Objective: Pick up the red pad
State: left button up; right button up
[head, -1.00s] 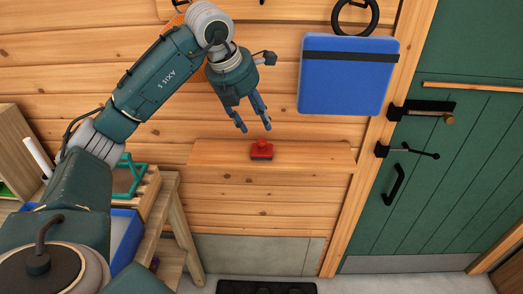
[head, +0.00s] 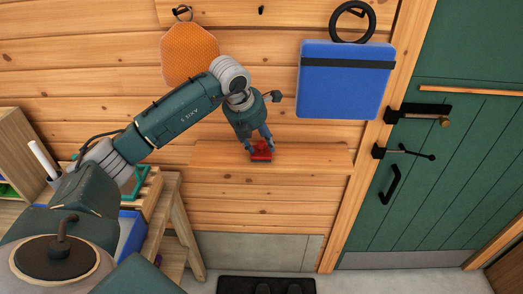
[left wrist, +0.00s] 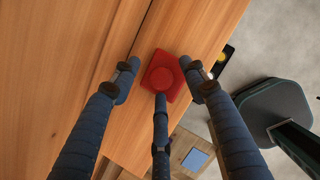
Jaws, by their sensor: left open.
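The red pad (head: 261,153) sits on a narrow wooden shelf (head: 310,157) against the plank wall. It has a square base with a round raised knob, seen from above in the left wrist view (left wrist: 172,72). My left gripper (head: 257,145) is open, with its fingers spread around the red pad from above. In the left wrist view its fingers (left wrist: 160,85) stand on both sides of the pad and in front of it. Whether they touch it I cannot tell. My right gripper does not show.
A blue padded case (head: 343,85) and an orange perforated board (head: 188,52) hang on the wall above the shelf. A green door (head: 450,150) with black handles is at the right. A wooden rack (head: 172,215) stands at the lower left. A dark mat (head: 240,286) lies on the floor.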

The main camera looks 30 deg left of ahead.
aim_at(261, 144)
pick_arm(q)
grip_shut()
jog(key=shift+r, duration=0.15)
notch_tip(261, 144, up, 10)
jog(key=b, duration=0.2)
dwell(0.4)
